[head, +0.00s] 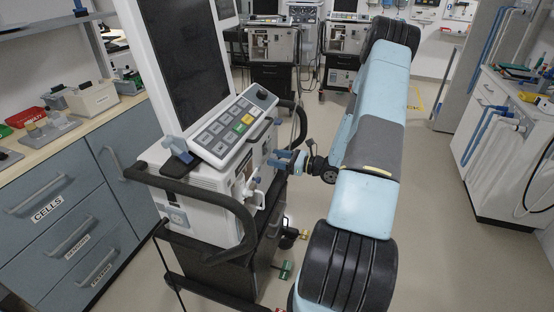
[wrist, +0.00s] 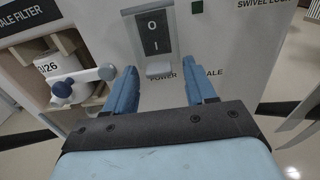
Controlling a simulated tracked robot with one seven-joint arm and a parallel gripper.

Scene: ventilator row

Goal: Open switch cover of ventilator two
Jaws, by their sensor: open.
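The nearest ventilator (head: 207,176) stands upright on a cart in the head view; I see no number on it. In the wrist view its pale side panel (wrist: 235,45) carries a black switch (wrist: 153,33) marked O and I. A small pale tab (wrist: 160,70) sticks out just below the switch, possibly the lip of a cover; whether a clear cover lies over the switch I cannot tell. My gripper (wrist: 162,76) is open, its blue fingers either side of the tab, with nothing visibly held. In the head view my gripper (head: 284,158) is at the ventilator's right side.
A white part with blue-grey knobs (wrist: 82,82) sits left of my fingers. Black handrails (head: 235,205) surround the ventilator. Drawers (head: 75,200) stand left, a white cart (head: 520,150) right. More ventilators (head: 273,45) stand behind. Floor at right is open.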

